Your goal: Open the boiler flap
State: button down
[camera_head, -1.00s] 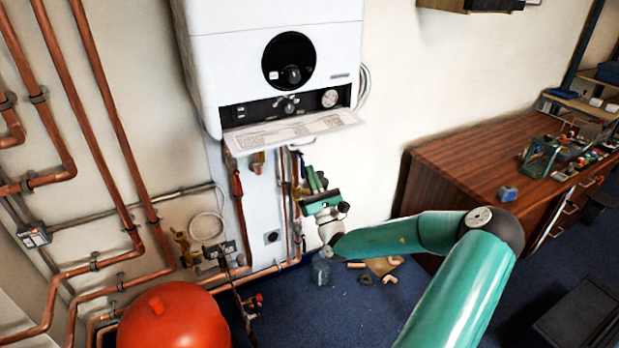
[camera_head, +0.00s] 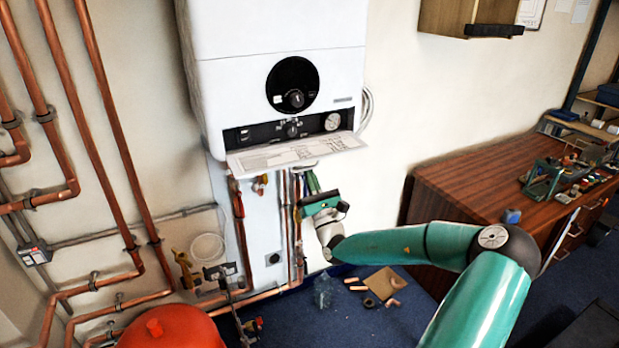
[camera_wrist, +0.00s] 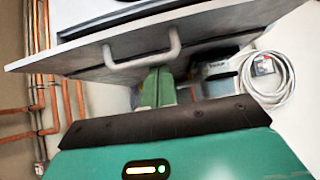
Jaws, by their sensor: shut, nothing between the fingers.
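The boiler flap (camera_head: 258,160) hangs folded down and outward below the boiler's dark control panel (camera_head: 250,134), which is exposed. A printed sheet covers its upper face. In the wrist view the flap (camera_wrist: 85,62) shows its outer side, with a grey bar handle (camera_wrist: 143,58). My gripper (camera_head: 312,182) is just below the flap, pointing up. In the wrist view its green fingers (camera_wrist: 158,88) are shut and empty, just below the handle's right part. I cannot tell whether they touch the handle or flap.
The white boiler (camera_head: 275,35) is on the wall. Copper pipes (camera_head: 110,120) run at the left, above a red vessel (camera_head: 170,328). A wooden desk (camera_head: 460,180) stands at the right. A coiled white cable (camera_wrist: 268,78) hangs beside the boiler. Small parts (camera_head: 380,285) lie on the floor.

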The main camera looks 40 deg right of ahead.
jog(key=r, duration=0.1)
jog(key=s, duration=0.1)
jog(key=s+r, duration=0.1)
jog(key=shift+a+r, duration=0.25)
jog(key=shift+r, duration=0.1)
jog(key=shift+w+d+f, duration=0.15)
jog(key=shift+w+f, duration=0.15)
jog(key=shift+f, duration=0.1)
send_near(307, 154)
jog(key=s+f, duration=0.2)
jog(key=f, duration=0.1)
jog(key=shift+s+f, duration=0.2)
jog(key=shift+f, duration=0.1)
dwell(0.3)
